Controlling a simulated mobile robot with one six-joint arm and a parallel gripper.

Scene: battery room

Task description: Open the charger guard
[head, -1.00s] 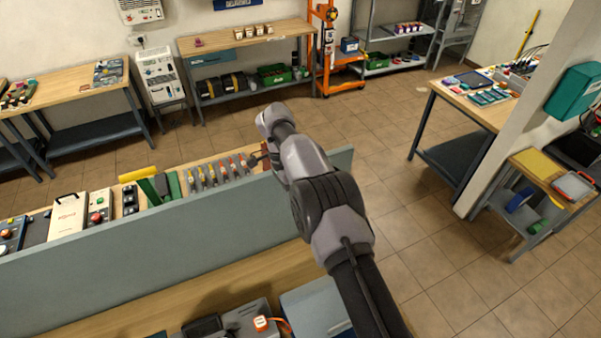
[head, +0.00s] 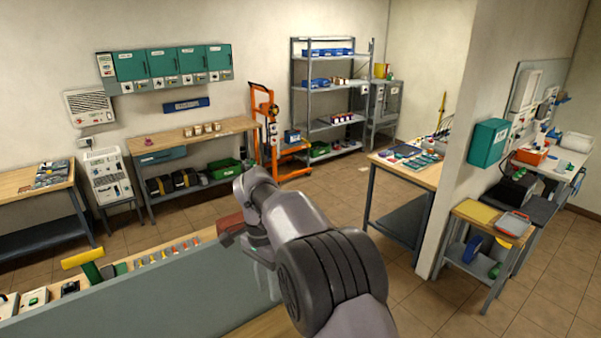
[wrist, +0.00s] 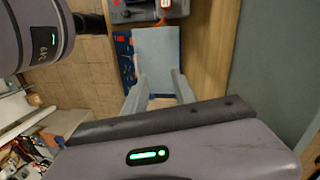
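I cannot tell for sure which thing is the charger guard. A row of teal doors (head: 162,64) with small labels and switch units under it hangs on the back wall in the head view, and the doors look closed. In the wrist view a pale blue-grey flat cover or box (wrist: 156,48) lies below my gripper (wrist: 159,82), next to a dark device with an orange-red button (wrist: 165,4). The two gripper fingers are apart, with no held thing visible between them. In the head view my arm hides the fingers.
A grey upright panel (head: 150,300) stands in front of a bench with tools. A brick-red block (head: 229,222) is near my wrist. A teal wall box (head: 488,143) is on the pillar at right. Tiled floor (head: 335,200) is clear beyond.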

